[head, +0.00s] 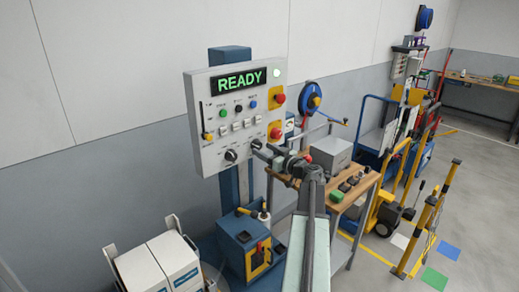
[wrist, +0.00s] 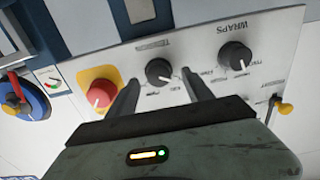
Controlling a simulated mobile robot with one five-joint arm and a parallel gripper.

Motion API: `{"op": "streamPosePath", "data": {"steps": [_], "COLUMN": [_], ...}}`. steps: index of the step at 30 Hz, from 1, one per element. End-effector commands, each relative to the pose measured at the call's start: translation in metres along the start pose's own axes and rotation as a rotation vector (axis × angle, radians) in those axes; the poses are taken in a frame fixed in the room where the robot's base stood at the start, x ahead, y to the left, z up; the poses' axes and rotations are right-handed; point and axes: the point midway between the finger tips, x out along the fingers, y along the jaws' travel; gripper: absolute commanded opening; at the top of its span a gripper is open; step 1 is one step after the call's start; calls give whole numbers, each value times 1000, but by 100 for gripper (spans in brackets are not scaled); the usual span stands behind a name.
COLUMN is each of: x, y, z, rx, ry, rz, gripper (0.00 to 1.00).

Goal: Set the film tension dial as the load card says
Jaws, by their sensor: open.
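The film tension dial (wrist: 159,71) is a black knob on the white control panel (head: 207,115). In the wrist view the panel lettering is upside down; a partly legible "TENSION" label stands above the knob. A pale pointer mark on the knob aims to the lower right there; the setting words are too blurred to read. My gripper (head: 266,153) is open, and its two dark fingers stand one on each side of the dial. Contact cannot be told. I cannot make out a load card in either view.
A second knob labelled WRAPS (wrist: 237,56) sits beside the dial. A red stop button (wrist: 101,94) on yellow is close to the left finger. A yellow-tipped lever (wrist: 284,107) is at the right. The display (head: 239,81) reads READY. A wooden bench (head: 352,191) stands behind my arm.

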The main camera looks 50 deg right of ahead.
Motion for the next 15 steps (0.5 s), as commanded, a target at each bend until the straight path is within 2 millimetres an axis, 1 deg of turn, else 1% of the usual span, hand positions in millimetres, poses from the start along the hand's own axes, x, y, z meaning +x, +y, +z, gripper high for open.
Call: {"op": "streamPosePath", "data": {"steps": [1,3,6,14,15], "x": [10,18,25,27,27], "y": [2,4,4,4,4], "z": [0,0,0,0,0], "rx": [0,0,1,1,1], "ry": [0,-1,-1,-1,-1], "rz": [1,3,6,8,8], "gripper": [60,60,60,60,57]}}
